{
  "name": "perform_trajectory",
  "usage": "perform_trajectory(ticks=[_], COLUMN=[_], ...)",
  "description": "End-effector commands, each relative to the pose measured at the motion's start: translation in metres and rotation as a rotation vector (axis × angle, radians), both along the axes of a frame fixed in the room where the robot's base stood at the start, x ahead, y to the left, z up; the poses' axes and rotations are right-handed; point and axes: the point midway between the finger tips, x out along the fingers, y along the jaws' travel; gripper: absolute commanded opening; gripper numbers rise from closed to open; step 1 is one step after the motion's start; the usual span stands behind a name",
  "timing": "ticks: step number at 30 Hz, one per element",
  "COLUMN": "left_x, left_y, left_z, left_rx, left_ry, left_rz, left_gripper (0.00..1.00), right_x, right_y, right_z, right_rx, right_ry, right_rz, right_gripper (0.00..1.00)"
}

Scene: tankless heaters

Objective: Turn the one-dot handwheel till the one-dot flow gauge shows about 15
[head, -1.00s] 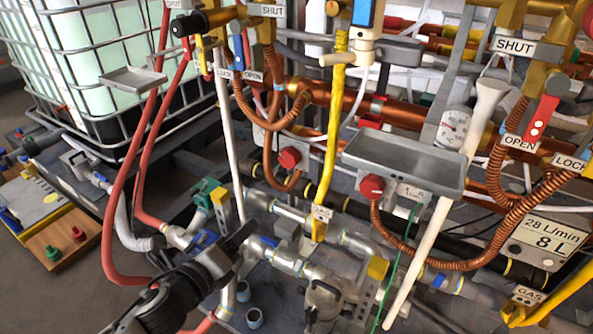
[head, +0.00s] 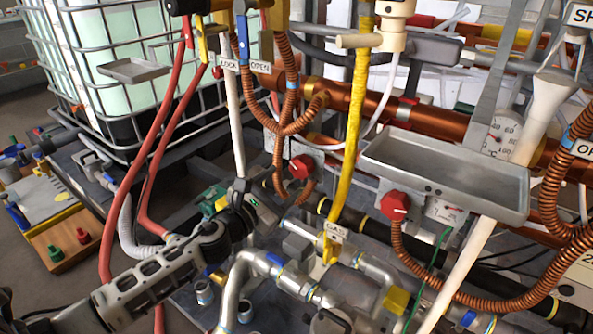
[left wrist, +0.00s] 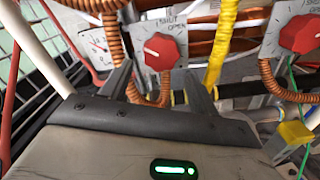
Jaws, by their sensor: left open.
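Two red handwheels on grey plates show in the head view, a left one (head: 302,167) and a right one (head: 395,206). I cannot make out dots on either, so I cannot tell which is the one-dot handwheel. My left gripper (head: 262,200) is open and empty, below and left of the left handwheel and apart from it. In the left wrist view this handwheel (left wrist: 160,52) shows beyond and between the two fingers, on a plate marked SHUT and OPEN. A white gauge (left wrist: 96,44) stands left of it; its reading is unclear. Another gauge (head: 445,212) is beside the right handwheel.
A yellow gas pipe (head: 350,130) runs down just right of the left handwheel. Copper coiled hoses (head: 275,135) hang close around it. A grey tray (head: 445,175) juts out above the right handwheel. Metal pipes (head: 300,280) and yellow-handled valves lie below the gripper.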

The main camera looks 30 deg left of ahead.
Motion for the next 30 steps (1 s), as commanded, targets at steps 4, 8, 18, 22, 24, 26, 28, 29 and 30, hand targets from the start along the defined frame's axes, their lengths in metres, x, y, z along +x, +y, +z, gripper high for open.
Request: perform_trajectory(ticks=[4, 8, 18, 22, 24, 26, 28, 29, 30], left_x=[0.030, 0.048, 0.061, 0.061, 0.061, 0.061, 0.061, 0.061, 0.061], left_y=[-0.004, -0.007, -0.009, -0.009, -0.009, -0.009, -0.009, -0.009, -0.009], left_z=[0.001, 0.000, 0.000, 0.000, 0.000, 0.000, 0.000, 0.000, 0.000], left_rx=[-0.002, -0.002, -0.002, -0.002, -0.003, -0.003, -0.003, -0.003, -0.004], left_ry=[-0.002, -0.001, 0.001, 0.001, 0.001, 0.001, 0.001, 0.001, 0.001], left_rz=[0.001, 0.001, -0.001, -0.001, -0.001, -0.001, -0.001, -0.001, -0.001], left_gripper=[0.61, 0.61, 0.61, 0.61, 0.44, 0.28, 0.28, 0.28, 0.28], right_x=[0.000, 0.001, 0.002, 0.002, 0.002, 0.002, 0.002, 0.002, 0.002], right_y=[0.000, 0.000, 0.001, 0.001, 0.001, 0.001, 0.001, 0.001, 0.001], right_z=[-0.001, -0.001, 0.002, 0.003, 0.003, 0.003, 0.003, 0.003, 0.003], right_rx=[0.000, 0.001, 0.007, 0.007, 0.007, 0.007, 0.006, 0.006, 0.007], right_ry=[-0.001, -0.004, -0.020, -0.020, -0.020, -0.020, -0.019, -0.019, -0.018], right_rz=[0.000, -0.001, -0.003, -0.002, -0.002, -0.002, -0.001, -0.001, 0.000], right_gripper=[0.36, 0.36, 0.36, 0.36, 0.36, 0.36, 0.36, 0.36, 0.36])
